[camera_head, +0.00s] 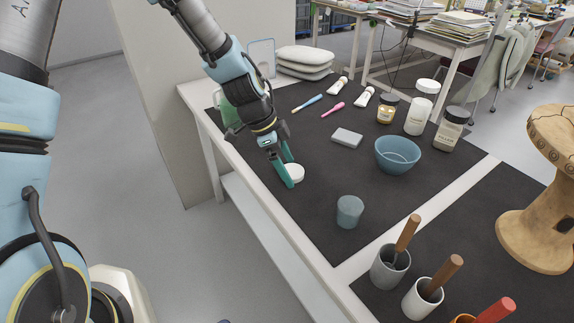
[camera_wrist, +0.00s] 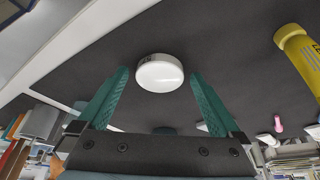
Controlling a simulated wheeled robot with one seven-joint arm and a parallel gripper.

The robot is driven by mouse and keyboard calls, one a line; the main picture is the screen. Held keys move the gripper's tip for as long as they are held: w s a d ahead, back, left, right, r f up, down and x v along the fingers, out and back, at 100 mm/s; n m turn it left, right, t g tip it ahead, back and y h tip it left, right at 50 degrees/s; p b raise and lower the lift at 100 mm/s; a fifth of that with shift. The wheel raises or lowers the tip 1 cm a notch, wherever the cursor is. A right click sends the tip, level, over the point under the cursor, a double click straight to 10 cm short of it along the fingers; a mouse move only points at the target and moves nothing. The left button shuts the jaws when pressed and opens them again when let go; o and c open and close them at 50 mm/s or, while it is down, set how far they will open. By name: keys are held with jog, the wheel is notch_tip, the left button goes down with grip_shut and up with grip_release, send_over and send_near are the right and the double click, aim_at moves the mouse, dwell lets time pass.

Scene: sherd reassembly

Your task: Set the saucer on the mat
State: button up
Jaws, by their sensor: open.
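A low round white thing (camera_head: 295,173) lies on the dark mat (camera_head: 320,215) near the table's left edge. It also shows in the wrist view (camera_wrist: 160,74), with a smooth white top and a small dark mark on its side. I cannot tell whether it is the saucer; no other saucer is plain to see. My gripper (camera_head: 290,172) is open, its green fingers pointing down at the white thing. In the wrist view the white thing appears between the fingertips, with dark gaps on both sides. In the head view one finger partly hides it.
A blue bowl (camera_head: 398,155), a grey block (camera_head: 347,137) and a grey-blue cup (camera_head: 349,212) stand to the right. Jars and tubes are at the back. Cups with wooden-handled tools (camera_head: 390,267) stand in front. The mat between the white thing and the cup is clear.

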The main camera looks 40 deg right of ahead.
jog(key=b+v, duration=0.2)
jog(key=v, duration=1)
jog(key=w+a+n+t+y, duration=0.15)
jog(key=w+a+n, duration=0.35)
jog(key=a, duration=0.5)
jog(key=w+a+n+t, duration=0.2)
jog(key=w+a+n, duration=0.1)
jog(key=a+n, duration=0.55)
jog(key=s+a+r+n+y, duration=0.1)
jog(key=s+a+n+y, duration=0.1)
jog(key=a+n, duration=0.9)
jog(key=a+t, duration=0.1)
jog(key=a, duration=0.6)
jog(key=shift+s+r+p, duration=0.2)
jog(key=shift+p, duration=0.1)
jog(key=shift+a, duration=0.1)
